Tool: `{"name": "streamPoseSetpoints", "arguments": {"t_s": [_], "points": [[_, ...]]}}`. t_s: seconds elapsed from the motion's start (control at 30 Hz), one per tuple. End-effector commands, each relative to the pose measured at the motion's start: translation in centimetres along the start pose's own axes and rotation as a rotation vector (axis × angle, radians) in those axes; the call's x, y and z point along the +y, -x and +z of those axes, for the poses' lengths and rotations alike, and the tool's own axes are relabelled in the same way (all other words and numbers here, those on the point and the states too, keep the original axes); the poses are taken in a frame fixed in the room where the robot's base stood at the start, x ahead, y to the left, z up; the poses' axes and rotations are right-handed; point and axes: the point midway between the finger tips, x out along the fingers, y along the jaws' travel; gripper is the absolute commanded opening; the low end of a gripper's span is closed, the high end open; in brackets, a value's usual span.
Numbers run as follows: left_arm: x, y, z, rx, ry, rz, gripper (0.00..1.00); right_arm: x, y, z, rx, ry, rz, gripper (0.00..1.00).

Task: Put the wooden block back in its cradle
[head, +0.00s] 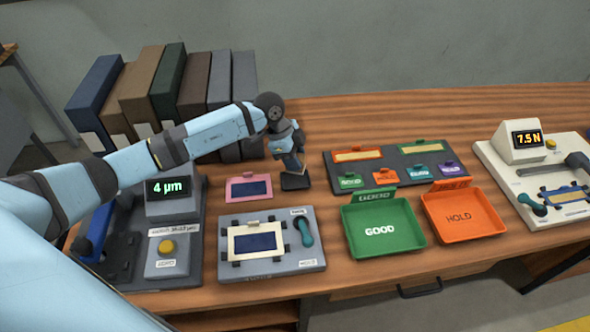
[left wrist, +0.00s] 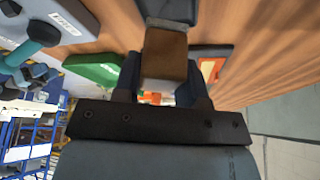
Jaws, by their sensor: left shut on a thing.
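My left gripper (head: 291,160) reaches over the table from the left, pointing down behind the grey fixture. In the left wrist view, my left gripper (left wrist: 166,88) is shut on the brown wooden block (left wrist: 166,50), which sits between its two fingers. In the head view the block is mostly hidden by the gripper. A small dark pad (head: 296,183), which looks like the cradle, lies on the table just below the gripper. A dark grey piece (left wrist: 168,9) shows beyond the block in the left wrist view. I cannot tell whether block and pad touch. My right gripper is not in view.
A grey fixture (head: 228,272) with a teal handle stands in front. A pink-framed card (head: 237,195) lies left of the pad. A green GOOD tray (head: 410,246) and an orange HOLD tray (head: 455,240) stand right. Binders (head: 190,85) stand behind. Bare table lies behind the gripper.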

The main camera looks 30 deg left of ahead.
Motion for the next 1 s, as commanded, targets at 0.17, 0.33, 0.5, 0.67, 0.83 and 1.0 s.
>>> {"name": "streamPoseSetpoints", "arguments": {"t_s": [0.17, 0.33, 0.5, 0.67, 0.83, 1.0], "points": [[0.0, -1.1, 0.5, -0.001, 0.002, 0.001, 0.19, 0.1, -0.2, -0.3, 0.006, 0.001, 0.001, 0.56], [0.0, -3.5, 1.5, -0.002, 0.002, 0.002, 0.19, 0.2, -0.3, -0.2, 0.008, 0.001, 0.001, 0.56], [0.0, -4.4, 1.9, 0.0, 0.0, 0.0, 0.19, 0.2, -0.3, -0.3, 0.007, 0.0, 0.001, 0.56], [0.0, -4.4, 1.8, 0.0, 0.0, 0.0, 0.19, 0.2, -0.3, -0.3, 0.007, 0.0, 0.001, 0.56], [0.0, -4.7, 2.0, -0.001, 0.0, 0.0, 0.45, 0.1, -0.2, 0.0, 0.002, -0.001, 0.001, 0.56], [0.0, -4.7, 2.0, -0.001, 0.0, 0.0, 0.64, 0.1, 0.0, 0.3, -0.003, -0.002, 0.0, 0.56]]}}
